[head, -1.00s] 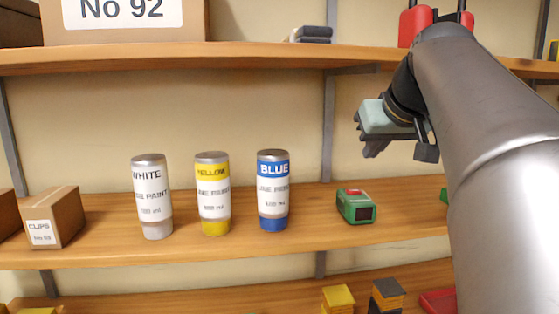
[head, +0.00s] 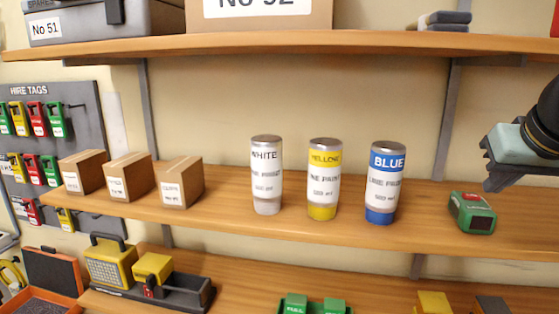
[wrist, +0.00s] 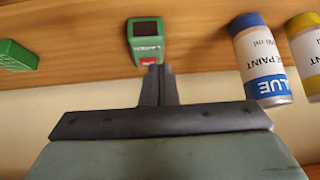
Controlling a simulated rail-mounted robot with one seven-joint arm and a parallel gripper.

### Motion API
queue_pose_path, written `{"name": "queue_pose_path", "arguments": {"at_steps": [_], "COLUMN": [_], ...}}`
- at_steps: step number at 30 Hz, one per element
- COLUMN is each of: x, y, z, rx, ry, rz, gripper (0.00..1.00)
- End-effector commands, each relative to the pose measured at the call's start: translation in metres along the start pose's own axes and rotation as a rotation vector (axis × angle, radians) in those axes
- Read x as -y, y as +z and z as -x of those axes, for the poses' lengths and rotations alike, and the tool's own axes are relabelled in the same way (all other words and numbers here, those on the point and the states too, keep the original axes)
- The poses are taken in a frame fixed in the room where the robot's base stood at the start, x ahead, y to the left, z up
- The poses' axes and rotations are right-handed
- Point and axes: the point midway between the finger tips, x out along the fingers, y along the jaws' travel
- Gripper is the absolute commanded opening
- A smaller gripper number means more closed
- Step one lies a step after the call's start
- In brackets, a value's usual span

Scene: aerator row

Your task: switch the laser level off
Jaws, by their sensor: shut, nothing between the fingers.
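The laser level (head: 472,212) is a small green box with a dark window and a red part on top. It sits on the middle shelf, right of the blue paint can. In the wrist view the laser level (wrist: 145,42) shows its label and a red switch (wrist: 149,61) just beyond my fingertips. My gripper (head: 492,186) is at the right edge of the head view, above and in front of the laser level. In the wrist view my gripper (wrist: 157,72) has its fingers together and empty. Whether the fingertips touch the switch I cannot tell.
White (head: 266,180), yellow (head: 323,185) and blue (head: 384,190) paint cans stand left of the laser level. Cardboard boxes (head: 128,176) are further left. The upper shelf (head: 300,43) runs above. Another green item (wrist: 17,56) lies beside the laser level in the wrist view.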

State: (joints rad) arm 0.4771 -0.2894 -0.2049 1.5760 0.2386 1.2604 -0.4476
Motion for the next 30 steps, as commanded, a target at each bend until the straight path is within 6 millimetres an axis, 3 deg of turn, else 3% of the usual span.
{"name": "queue_pose_path", "arguments": {"at_steps": [2,5,8,12,18,23,30], "x": [0.017,0.048,0.085,0.139,0.181,0.189,0.190], "y": [0.035,0.086,0.129,0.202,0.303,0.342,0.347], "z": [-0.021,-0.067,-0.112,-0.165,-0.203,-0.212,-0.212], "rx": [0.115,0.239,0.328,0.451,0.583,0.624,0.631], "ry": [-0.035,-0.072,-0.099,-0.117,-0.102,-0.087,-0.083], "rz": [0.016,0.047,0.078,0.137,0.225,0.261,0.265], "gripper": [0.00,0.00,0.00,0.00,0.00,0.00,0.00]}}
